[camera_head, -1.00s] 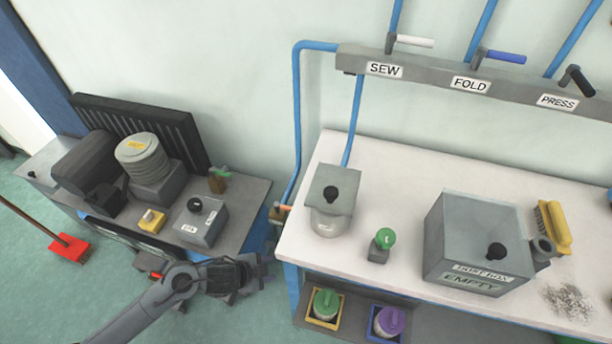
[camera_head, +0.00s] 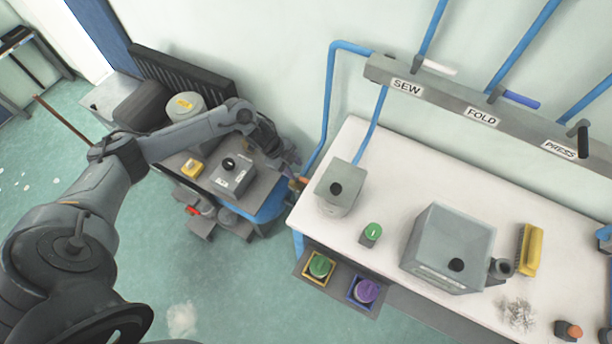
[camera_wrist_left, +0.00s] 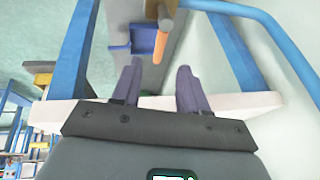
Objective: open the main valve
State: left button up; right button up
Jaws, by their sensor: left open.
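The valve has a short orange handle (camera_head: 298,183) low on the blue pipe, by the left end of the white workbench. In the left wrist view the orange handle (camera_wrist_left: 160,47) points down the picture from its grey fitting, its lower end between my fingertips. My left gripper (camera_head: 288,167) is at the pipe, just left of the handle, and its purple-grey fingers stand apart in the left wrist view (camera_wrist_left: 160,70). I cannot tell how deep the handle sits between them; no grip on it shows. My right gripper is not in view.
The blue pipe (camera_head: 328,108) rises beside the handle to a grey rail (camera_head: 450,95) with SEW, FOLD and PRESS levers. The workbench (camera_head: 385,165) edge is close right of my gripper. A grey control box (camera_head: 232,177) stands left, under my arm. Open floor lies in front.

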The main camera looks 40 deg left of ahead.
aim_at(306, 181)
pick_arm(q)
jog(key=b+x, duration=0.1)
jog(key=x, duration=0.7)
jog(key=shift+d+f, duration=0.1)
grip_shut()
